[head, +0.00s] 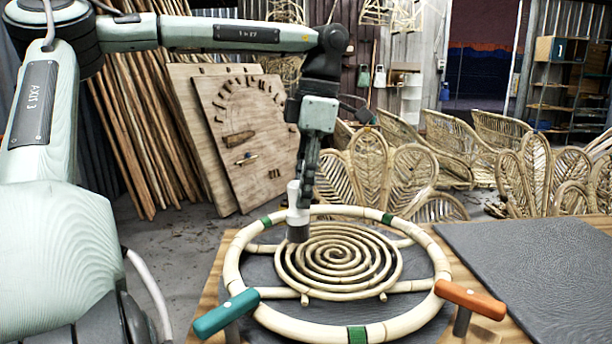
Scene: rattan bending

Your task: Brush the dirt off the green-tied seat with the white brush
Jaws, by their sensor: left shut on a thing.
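The green-tied seat (432,246) lies flat on the workbench, a pale rattan ring with green ties and a spiral (338,257) at its centre. My left gripper (302,192) points down over the far left part of the seat. It is shut on the white brush (293,197), whose dark bristle end (298,234) hangs down beside the spiral's upper left. I cannot tell whether the bristles touch the seat. No dirt can be made out clearly at this size. My right gripper is not in view.
A teal-handled clamp (226,313) and an orange-handled clamp (470,299) stand at the seat's near left and right. A dark mat (535,265) covers the bench at right. Rattan chairs (420,165) and leaning wooden boards (235,120) stand behind.

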